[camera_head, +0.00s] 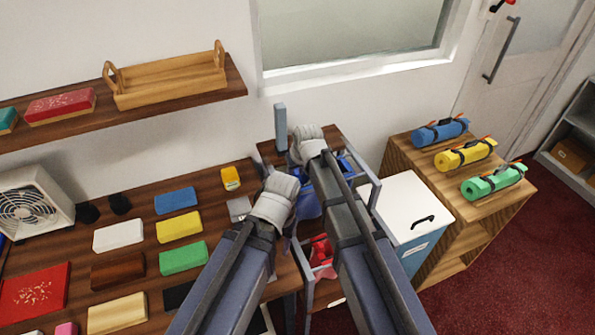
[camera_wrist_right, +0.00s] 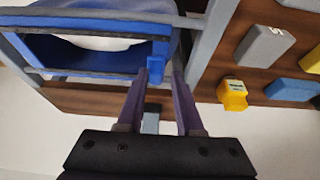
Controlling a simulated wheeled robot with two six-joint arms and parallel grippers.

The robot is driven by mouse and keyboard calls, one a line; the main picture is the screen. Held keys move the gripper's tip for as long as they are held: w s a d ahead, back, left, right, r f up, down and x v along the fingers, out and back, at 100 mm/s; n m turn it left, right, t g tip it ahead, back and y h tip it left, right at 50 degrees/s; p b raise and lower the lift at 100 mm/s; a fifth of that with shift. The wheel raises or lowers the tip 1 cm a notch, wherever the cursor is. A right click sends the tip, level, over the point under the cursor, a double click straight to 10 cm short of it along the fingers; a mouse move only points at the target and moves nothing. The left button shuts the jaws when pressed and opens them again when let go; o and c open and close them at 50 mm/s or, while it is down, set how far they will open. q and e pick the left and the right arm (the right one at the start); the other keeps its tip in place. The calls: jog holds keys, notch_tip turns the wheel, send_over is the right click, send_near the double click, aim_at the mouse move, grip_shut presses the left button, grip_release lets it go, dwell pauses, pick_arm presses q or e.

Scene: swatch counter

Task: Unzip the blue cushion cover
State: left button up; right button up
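The blue cushion cover (camera_head: 309,207) is mostly hidden behind my arms in the head view. In the right wrist view the blue cover (camera_wrist_right: 90,52) lies within a grey frame (camera_wrist_right: 190,22), with a dark strip along its near edge. A small blue tab (camera_wrist_right: 156,70) stands at that edge, likely the zip pull. My right gripper (camera_wrist_right: 158,80) is open, its two fingers on either side of the tab with gaps visible. In the head view my right gripper (camera_head: 295,150) is beyond the cover. My left gripper (camera_head: 263,163) is beside it on the left; its fingers are unclear.
A grey post (camera_head: 280,127) stands behind the grippers. A red item (camera_head: 321,257) sits nearer me. Coloured blocks (camera_head: 180,226) and a yellow object (camera_head: 230,178) lie on the left table. A white-lidded box (camera_head: 411,205) and rolled mats (camera_head: 465,153) stand right.

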jog(key=shift+o, duration=1)
jog(key=p+v, duration=0.7)
jog(key=shift+s+r, duration=0.15)
jog(key=shift+r, duration=0.2)
